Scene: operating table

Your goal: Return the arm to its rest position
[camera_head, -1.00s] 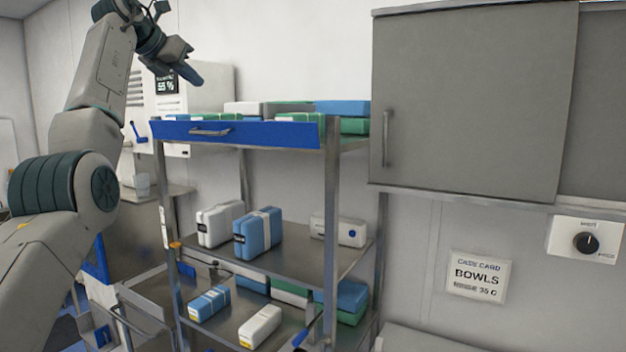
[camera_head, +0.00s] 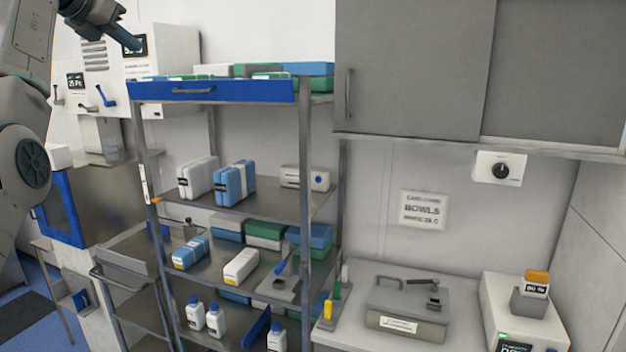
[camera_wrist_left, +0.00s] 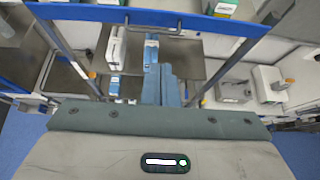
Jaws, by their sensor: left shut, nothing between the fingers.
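My left arm comes in at the upper left of the head view. Its gripper (camera_head: 122,36) is raised, shut and empty, in front of the wall equipment and above the left end of the shelf rack's blue top drawer (camera_head: 215,91). In the left wrist view my shut blue fingers (camera_wrist_left: 161,86) point toward the rack, with my wrist housing across the bottom. The fingers look apart from the rack. My right gripper is in neither view.
The rack holds a blue pack (camera_head: 234,184), a white pack (camera_head: 198,178) and several bottles. A grey cabinet (camera_head: 410,70) hangs at the right, above a counter with a lidded metal box (camera_head: 407,308). Floor (camera_head: 25,318) shows at the lower left.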

